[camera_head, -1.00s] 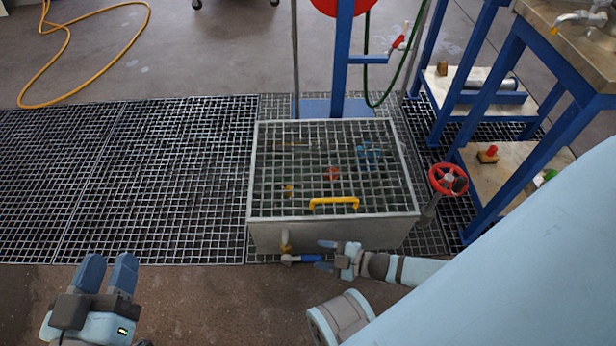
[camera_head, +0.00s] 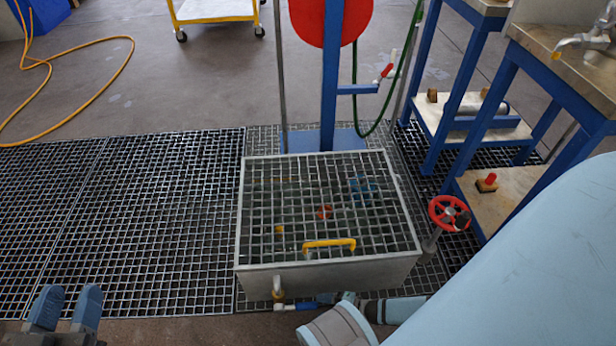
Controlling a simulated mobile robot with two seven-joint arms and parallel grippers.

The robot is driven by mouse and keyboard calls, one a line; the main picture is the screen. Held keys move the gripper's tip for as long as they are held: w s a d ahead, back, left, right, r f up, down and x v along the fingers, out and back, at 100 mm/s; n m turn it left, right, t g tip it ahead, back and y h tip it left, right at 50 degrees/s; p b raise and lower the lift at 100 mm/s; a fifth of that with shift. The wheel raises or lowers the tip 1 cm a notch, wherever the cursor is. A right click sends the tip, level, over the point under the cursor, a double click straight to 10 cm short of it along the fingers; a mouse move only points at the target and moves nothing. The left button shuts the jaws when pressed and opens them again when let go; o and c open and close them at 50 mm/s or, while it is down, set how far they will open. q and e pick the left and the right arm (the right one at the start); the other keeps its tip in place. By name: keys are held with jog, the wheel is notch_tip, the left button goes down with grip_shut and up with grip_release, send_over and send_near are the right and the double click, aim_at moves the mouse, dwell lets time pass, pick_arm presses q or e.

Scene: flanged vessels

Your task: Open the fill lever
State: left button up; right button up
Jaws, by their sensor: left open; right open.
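A small blue lever (camera_head: 303,305) sits on a tap (camera_head: 279,296) low at the front of the grated metal tank. A red lever (camera_head: 386,71) sits on a valve by the green hose, on the blue stand behind the tank. I cannot tell which one is the fill lever. My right gripper (camera_head: 325,299) is open low at the tank's front, just right of the blue lever and pointing left. My own arm link partly hides it, so contact cannot be told. My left gripper (camera_head: 65,309) is open and empty at the lower left, far from both levers.
The tank (camera_head: 330,275) has a grate lid with a yellow handle (camera_head: 329,244). A red handwheel (camera_head: 449,213) stands right of it. Blue-framed benches (camera_head: 487,110) are at the right. An orange hose (camera_head: 95,95) lies on the floor left. The floor grating left is clear.

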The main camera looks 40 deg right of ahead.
jog(key=b+x, duration=0.1)
jog(key=x, duration=0.3)
jog(key=shift+w+a+f, duration=0.1)
jog(key=shift+w, duration=0.05)
jog(key=shift+w+a, duration=0.35)
pick_arm(q)
jog(key=shift+w+a+r+m+t, duration=0.2)
jog(key=shift+w+m+t, duration=0.15)
jog(key=shift+m, duration=0.35)
pick_arm(e)
grip_shut()
